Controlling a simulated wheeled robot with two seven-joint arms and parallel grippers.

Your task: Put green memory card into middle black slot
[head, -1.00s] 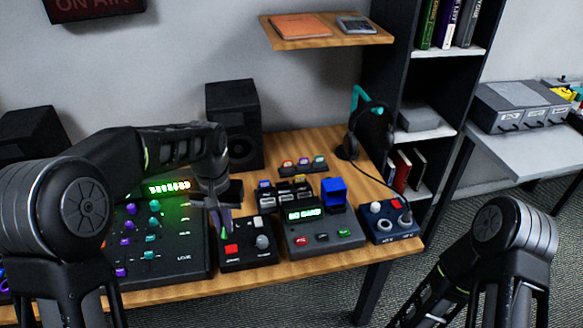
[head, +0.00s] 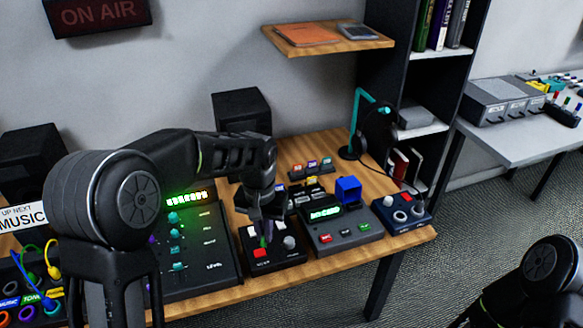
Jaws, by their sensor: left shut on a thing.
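My left gripper (head: 265,230) points down over a small black box (head: 285,255) with a red button and a grey knob. It is shut on a small green piece, which looks like the green memory card (head: 263,241); only a sliver shows between the fingers. A black rack (head: 312,169) with several coloured cards stands farther back. A second row of cards in front of it is partly hidden behind my left wrist. I cannot tell which opening is the middle black slot. My right gripper is out of view.
A grey console (head: 340,232) with a lit display and a blue block (head: 348,189) stands right of the gripper. A mixer (head: 185,255) is to the left. A knob box (head: 402,212) and headphone stand (head: 362,125) are at the table's right.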

